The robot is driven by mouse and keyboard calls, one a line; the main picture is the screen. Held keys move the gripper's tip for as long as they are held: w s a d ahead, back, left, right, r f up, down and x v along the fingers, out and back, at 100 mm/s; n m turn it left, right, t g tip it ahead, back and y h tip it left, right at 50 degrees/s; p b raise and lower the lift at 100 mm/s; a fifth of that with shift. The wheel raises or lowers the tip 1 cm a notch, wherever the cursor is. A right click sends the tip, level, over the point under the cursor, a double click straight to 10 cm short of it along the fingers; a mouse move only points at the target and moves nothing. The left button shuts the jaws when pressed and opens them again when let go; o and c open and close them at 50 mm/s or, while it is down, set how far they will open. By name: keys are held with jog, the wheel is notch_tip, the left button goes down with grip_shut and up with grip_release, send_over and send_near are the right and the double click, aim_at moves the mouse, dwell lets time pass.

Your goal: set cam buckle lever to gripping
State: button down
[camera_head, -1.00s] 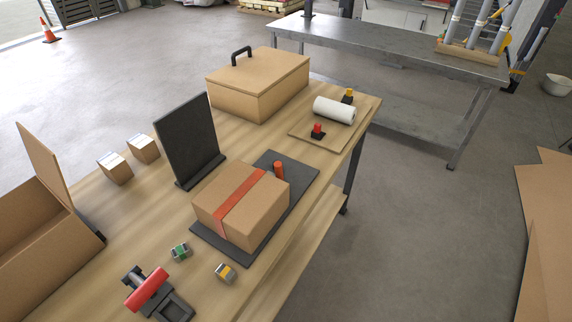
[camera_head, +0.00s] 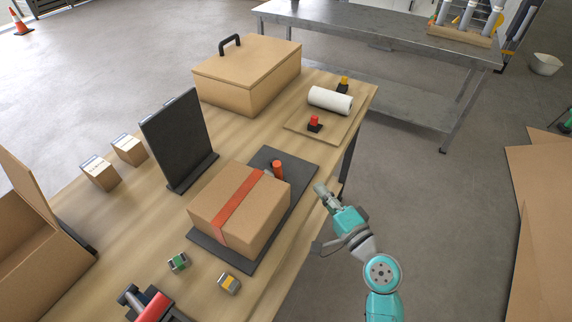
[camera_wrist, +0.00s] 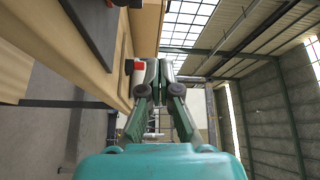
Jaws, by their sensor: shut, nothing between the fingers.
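A cardboard box (camera_head: 255,212) with an orange strap (camera_head: 236,205) over its top sits on a dark mat (camera_head: 298,166) on the wooden bench. A short orange-red upright piece (camera_head: 278,169) stands at the box's far right edge; I cannot tell whether it is the cam buckle lever. My gripper (camera_head: 320,189) is shut and empty, to the right of the box near the bench's edge, apart from the box. In the wrist view my gripper (camera_wrist: 159,66) has its fingertips together, and a small red-and-white thing (camera_wrist: 130,67) shows just left of them. The lever's setting cannot be made out.
A green-marked block (camera_head: 177,262) and a yellow-marked block (camera_head: 229,284) lie in front of the mat. A black upright panel (camera_head: 178,138) stands behind. A lidded box (camera_head: 247,75) and a white roll (camera_head: 330,100) are farther back.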

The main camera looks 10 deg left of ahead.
aim_at(278, 173)
jog(key=shift+y, duration=0.3)
jog(key=x, duration=0.3)
jog(key=s+a+x, duration=0.1)
jog(key=x, duration=0.6)
jog(key=shift+s+a+r, duration=0.1)
jog(key=shift+a+r, duration=0.2)
jog(key=shift+a, duration=0.15)
jog(key=shift+s+a+f, duration=0.1)
jog(key=shift+s+a, duration=0.35)
jog(key=shift+s, duration=0.3)
jog(key=shift+s, duration=0.1)
jog(key=shift+s+a+n, duration=0.15)
jog(key=shift+s+n, duration=0.1)
jog(key=shift+n, duration=0.45)
jog(key=shift+w, duration=0.1)
